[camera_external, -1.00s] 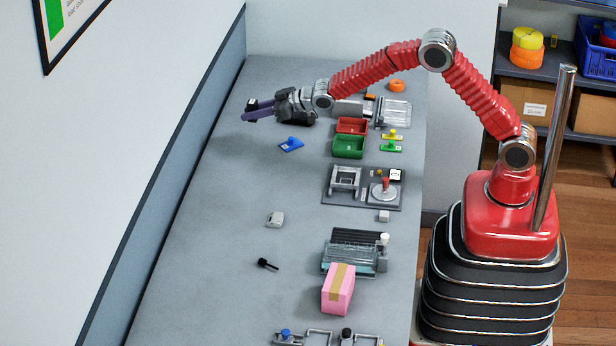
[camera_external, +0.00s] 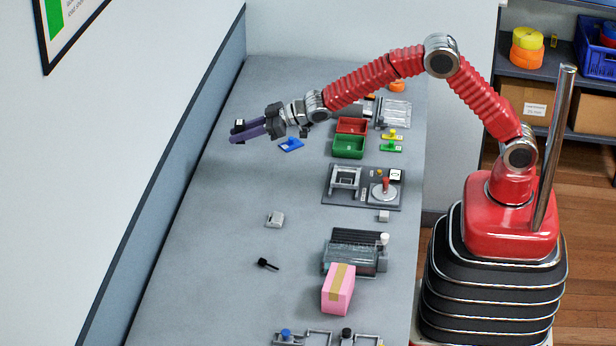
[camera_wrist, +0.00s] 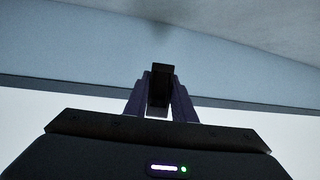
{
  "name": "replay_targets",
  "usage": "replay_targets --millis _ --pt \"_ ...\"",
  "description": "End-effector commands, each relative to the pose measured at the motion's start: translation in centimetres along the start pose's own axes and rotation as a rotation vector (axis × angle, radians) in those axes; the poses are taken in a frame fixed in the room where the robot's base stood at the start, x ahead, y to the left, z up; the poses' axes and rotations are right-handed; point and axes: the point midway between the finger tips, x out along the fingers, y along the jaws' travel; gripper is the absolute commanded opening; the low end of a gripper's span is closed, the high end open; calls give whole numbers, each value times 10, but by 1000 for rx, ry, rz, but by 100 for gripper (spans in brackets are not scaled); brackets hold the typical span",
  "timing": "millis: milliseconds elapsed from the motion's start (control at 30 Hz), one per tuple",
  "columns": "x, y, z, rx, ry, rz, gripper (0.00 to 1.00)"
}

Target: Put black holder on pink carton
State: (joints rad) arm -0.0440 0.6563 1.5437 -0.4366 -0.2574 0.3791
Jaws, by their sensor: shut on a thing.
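My gripper (camera_external: 244,133) has purple fingers and is held above the far left part of the bench, pointing left towards the wall. It is shut on a small black thing, which I take for the black holder (camera_external: 238,126). In the wrist view the black holder (camera_wrist: 160,88) stands between the two fingers, its lower part partly hidden. The pink carton (camera_external: 338,288) has a tan tape strip on top and stands on the near right part of the bench, well away from my gripper.
A clear-covered device (camera_external: 352,258) stands right behind the carton. A black small tool (camera_external: 267,264) and a grey block (camera_external: 275,219) lie left of it. A green bin (camera_external: 348,147), a red bin (camera_external: 352,125) and a blue piece (camera_external: 291,145) are farther back. The bench's left side is mostly clear.

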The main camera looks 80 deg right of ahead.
Motion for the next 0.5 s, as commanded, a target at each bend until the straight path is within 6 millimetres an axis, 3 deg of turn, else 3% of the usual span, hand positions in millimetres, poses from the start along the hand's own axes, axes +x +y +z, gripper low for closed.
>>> replay_targets --millis 33,500 --pt "-1 -20 -6 -15 3 -29 0" --pt "-18 -151 -31 -104 3 -244 0"
